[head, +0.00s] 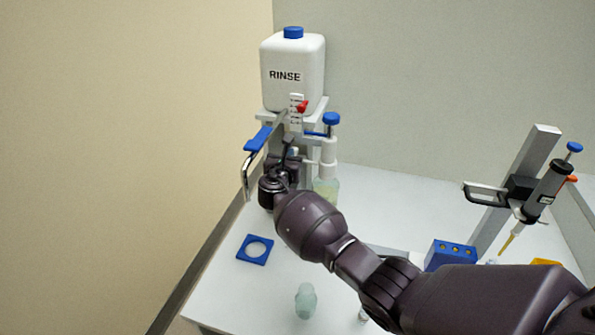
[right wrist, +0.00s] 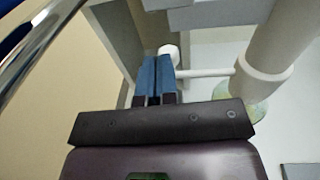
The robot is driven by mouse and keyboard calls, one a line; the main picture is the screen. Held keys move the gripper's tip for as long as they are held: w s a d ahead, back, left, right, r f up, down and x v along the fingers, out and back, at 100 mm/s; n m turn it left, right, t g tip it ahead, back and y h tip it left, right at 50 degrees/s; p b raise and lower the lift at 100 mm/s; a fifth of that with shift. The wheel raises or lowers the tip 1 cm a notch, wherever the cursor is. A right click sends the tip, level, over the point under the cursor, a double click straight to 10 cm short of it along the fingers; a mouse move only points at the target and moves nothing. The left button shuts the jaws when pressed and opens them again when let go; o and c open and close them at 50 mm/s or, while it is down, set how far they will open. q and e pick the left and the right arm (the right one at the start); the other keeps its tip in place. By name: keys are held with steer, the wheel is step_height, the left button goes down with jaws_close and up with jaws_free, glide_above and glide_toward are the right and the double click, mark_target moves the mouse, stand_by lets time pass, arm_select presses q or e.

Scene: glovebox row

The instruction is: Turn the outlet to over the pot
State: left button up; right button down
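The outlet (head: 246,178) is a curved chrome spout with a blue lever, at the left of the stand under the white RINSE tank (head: 292,75). In the right wrist view the chrome tube (right wrist: 38,42) curves across the upper left, apart from the fingers. My right gripper (head: 287,152) is beside the stand, right of the outlet; my arm partly hides it. In the right wrist view its blue fingertips (right wrist: 156,72) are close together, with nothing seen between them. I cannot tell which thing is the pot; a blue square plate with a round opening (head: 243,251) lies on the bench. My left gripper is out of view.
A pump bottle (head: 326,190) with a blue top stands close right of my gripper. A pale green translucent vessel (head: 305,302) is at the front. A pipette on a stand (head: 545,190) and a blue rack (head: 450,251) are at the right. The wall is close on the left.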

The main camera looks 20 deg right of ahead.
steer(key=p+v, duration=0.1)
steer(key=v, duration=1)
steer(key=shift+f, duration=0.1)
